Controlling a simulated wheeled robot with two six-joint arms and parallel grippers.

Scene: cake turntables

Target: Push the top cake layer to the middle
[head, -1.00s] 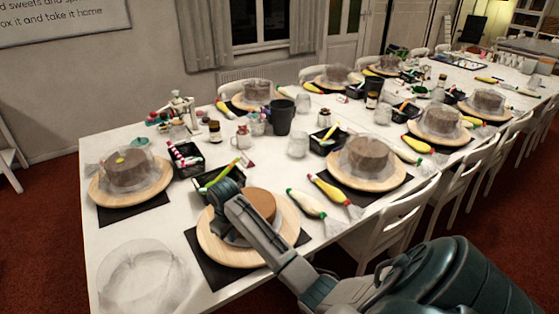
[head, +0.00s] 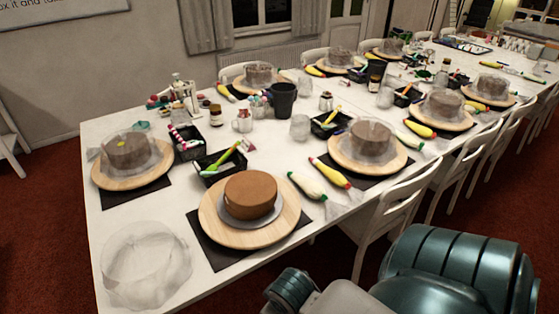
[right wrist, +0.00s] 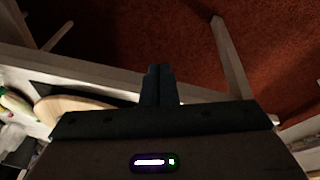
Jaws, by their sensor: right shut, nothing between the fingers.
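The brown cake (head: 250,195) stands upright on a grey disc (head: 250,223) on the round wooden turntable (head: 222,228) near the table's front edge. Its top layer (head: 252,185) looks roughly in line with the part below; the seam and any small offset are too fine to tell. My right gripper (right wrist: 160,70) is shut and empty, apart from the cake. In the right wrist view it points past the table edge toward the floor, with a wooden board (right wrist: 75,108) at left. Its fingers are hidden in the head view, where my right arm shows at bottom right. My left gripper is out of view.
A clear cover (head: 145,265) lies on the table left of the turntable. A black tray (head: 218,165) stands behind it, and piping bags (head: 307,186) lie to its right. Other covered cakes (head: 372,140) stand along the table. A white chair (head: 395,215) is at the front.

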